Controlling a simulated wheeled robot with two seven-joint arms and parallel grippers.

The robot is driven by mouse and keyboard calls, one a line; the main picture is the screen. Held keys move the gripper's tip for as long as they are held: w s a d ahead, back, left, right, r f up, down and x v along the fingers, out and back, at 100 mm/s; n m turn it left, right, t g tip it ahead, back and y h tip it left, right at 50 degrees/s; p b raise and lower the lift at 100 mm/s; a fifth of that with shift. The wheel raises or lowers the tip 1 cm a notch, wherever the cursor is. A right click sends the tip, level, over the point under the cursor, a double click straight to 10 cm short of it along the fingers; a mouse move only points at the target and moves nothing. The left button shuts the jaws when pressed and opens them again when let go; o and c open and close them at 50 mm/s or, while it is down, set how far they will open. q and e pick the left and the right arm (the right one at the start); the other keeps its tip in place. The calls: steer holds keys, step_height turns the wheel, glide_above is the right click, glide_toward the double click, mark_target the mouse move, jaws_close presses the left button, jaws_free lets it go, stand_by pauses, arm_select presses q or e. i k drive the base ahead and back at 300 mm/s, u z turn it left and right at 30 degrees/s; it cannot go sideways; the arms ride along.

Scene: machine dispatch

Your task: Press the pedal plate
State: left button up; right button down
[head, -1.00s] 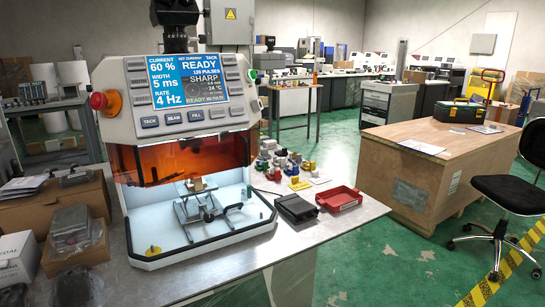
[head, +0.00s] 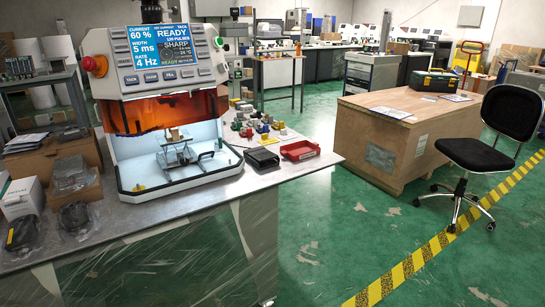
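The welding machine (head: 165,105) stands on the metal-topped table, its screen showing READY, 60 %, 5 ms and 4 Hz. Its orange shield is over a white chamber with a small jack stand (head: 177,152) inside. A low black unit (head: 262,158) lies on the table right of the machine; I cannot tell whether it is the pedal. No pedal plate can be clearly made out on the visible floor. Neither of my grippers is in view.
A red tray (head: 300,150) and several small coloured parts lie beside the black unit. Boxes (head: 22,198) crowd the table's left end. A wooden crate (head: 390,145) and black chair (head: 490,150) stand right. Green floor (head: 310,235) is open between table and yellow-black tape (head: 400,272).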

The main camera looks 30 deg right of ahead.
mark_target(263, 154)
steer(key=z, duration=0.35)
steer(key=i, duration=1.15)
steer(key=u, duration=0.25)
